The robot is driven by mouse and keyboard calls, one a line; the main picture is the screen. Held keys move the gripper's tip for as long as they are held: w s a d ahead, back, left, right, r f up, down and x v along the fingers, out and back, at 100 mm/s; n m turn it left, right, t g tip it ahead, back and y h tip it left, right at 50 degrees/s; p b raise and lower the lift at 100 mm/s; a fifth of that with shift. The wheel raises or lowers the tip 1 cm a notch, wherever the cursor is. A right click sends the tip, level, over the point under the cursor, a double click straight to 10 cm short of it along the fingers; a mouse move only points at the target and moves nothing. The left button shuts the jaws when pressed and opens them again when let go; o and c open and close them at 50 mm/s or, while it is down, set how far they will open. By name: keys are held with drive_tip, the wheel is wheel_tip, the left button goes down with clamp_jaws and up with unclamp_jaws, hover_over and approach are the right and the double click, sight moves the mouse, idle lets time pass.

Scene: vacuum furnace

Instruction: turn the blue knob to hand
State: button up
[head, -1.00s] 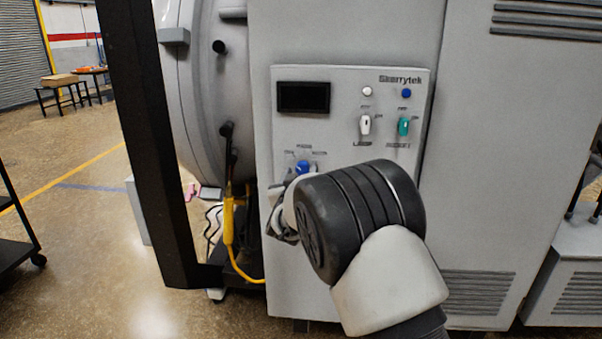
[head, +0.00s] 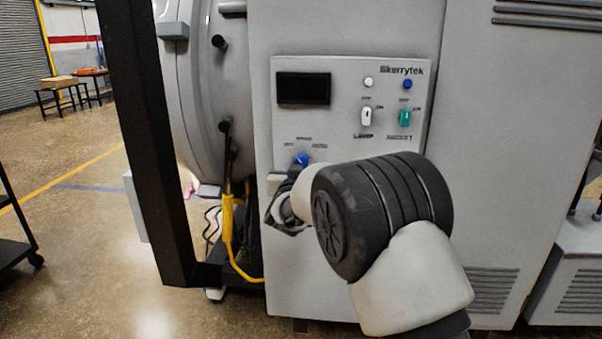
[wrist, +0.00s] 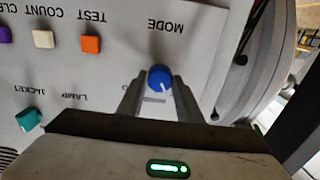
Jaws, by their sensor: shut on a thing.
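The blue knob (head: 302,160) sits low on the left of the grey control panel (head: 345,215), below the dark display. My gripper (wrist: 158,92) is shut on the knob, one finger on each side. In the head view my gripper (head: 292,180) reaches the knob from below, and my arm hides part of the panel. The small labels around the knob are too blurred to read surely.
A white lamp switch (head: 366,116) and a teal jacket switch (head: 405,117) are higher on the panel. The wrist view shows orange (wrist: 91,44) and white (wrist: 43,39) buttons beside the knob. A black post (head: 150,150) and yellow cable (head: 228,225) stand left of the panel.

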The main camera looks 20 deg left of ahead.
drive_tip(key=shift+d+f+m+b, duration=0.1)
drive_tip(key=shift+m+b, duration=2.45)
drive_tip(key=shift+m, duration=0.65)
drive_tip(key=o, duration=1)
drive_tip(key=shift+o, duration=0.2)
drive_tip(key=p+v, duration=0.1)
drive_tip(key=v, duration=1.6)
drive_tip(key=shift+s, duration=0.25)
